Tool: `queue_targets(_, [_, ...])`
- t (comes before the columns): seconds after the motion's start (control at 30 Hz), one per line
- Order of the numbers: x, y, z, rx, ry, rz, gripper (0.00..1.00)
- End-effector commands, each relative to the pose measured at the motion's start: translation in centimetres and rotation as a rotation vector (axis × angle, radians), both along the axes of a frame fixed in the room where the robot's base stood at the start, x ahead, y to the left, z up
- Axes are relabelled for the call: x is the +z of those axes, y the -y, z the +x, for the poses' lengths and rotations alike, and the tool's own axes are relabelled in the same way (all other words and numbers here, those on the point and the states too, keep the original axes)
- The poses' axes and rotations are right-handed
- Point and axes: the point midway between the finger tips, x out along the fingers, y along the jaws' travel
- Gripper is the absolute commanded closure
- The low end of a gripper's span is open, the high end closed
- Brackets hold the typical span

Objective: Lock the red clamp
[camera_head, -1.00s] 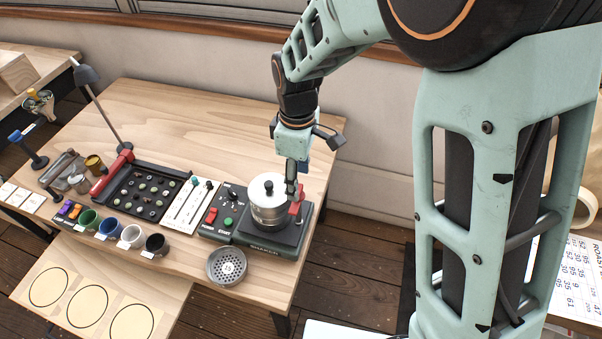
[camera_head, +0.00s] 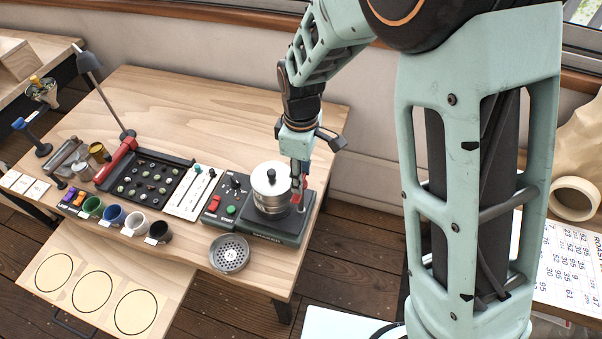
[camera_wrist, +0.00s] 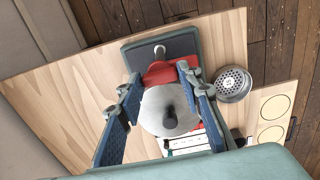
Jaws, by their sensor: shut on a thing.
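The exact contact is hard to see.
A perforated metal cup (camera_head: 229,253) stands at the table's front edge. Left of the roaster are a button panel (camera_head: 226,199), a white slider panel (camera_head: 194,191), a bean tray (camera_head: 150,184) and several coloured cups. The table's back is clear.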

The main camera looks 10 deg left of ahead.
Motion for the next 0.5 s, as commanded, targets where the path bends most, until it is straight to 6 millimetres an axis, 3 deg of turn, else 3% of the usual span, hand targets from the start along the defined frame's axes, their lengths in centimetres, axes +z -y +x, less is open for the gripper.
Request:
queue_targets(0.27, [-0.01, 0.00, 0.02, -0.032, 0.000, 0.000, 0.91])
queue_targets(0.5, [-0.07, 0.01, 0.03, -0.161, 0.001, 0.000, 0.91])
